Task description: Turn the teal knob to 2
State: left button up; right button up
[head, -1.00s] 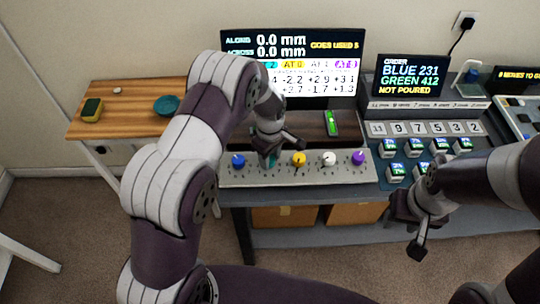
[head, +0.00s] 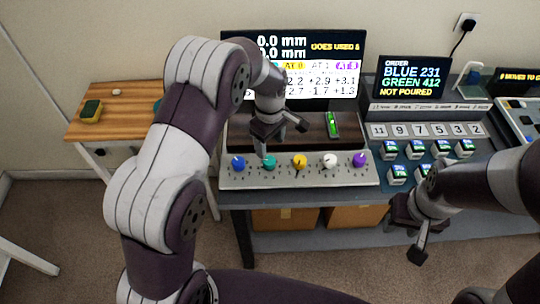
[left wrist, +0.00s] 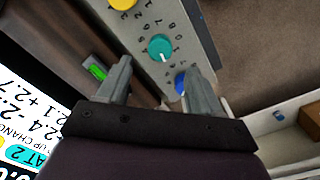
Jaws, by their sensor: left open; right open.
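The teal knob (head: 268,162) is second from the left on the pale knob panel (head: 310,178), between the blue knob (head: 238,163) and the yellow knob (head: 299,162). In the left wrist view the teal knob (left wrist: 160,47) carries a white mark near its lower edge, with digits around it. A teal tag on the screen (left wrist: 28,157) reads AT 2. My left gripper (head: 282,138) is open and empty, apart from the teal knob and above it. My right gripper (head: 415,232) is open, right of the panel.
The white knob (head: 330,161) and purple knob (head: 359,160) sit further right. A green level (head: 332,124) lies behind the panel. The order screen (head: 412,77) and a console with several cubes stand right. A wooden side table (head: 120,120) stands left.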

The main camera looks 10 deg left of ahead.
pick_arm(q)
notch_tip(320, 180, up, 6)
jog(key=shift+f, duration=0.25)
jog(key=s+a+m, duration=0.2)
jog(key=s+m, duration=0.4)
jog(key=s, duration=0.3)
jog(key=s+a+m+t, duration=0.1)
jog(key=s+a+m, duration=0.1)
jog(key=s+m, duration=0.4)
jog(key=s, duration=0.4)
jog(key=shift+a+m, duration=0.25)
jog(key=shift+m, duration=0.05)
jog(key=shift+s+r, duration=0.1)
dwell(0.7)
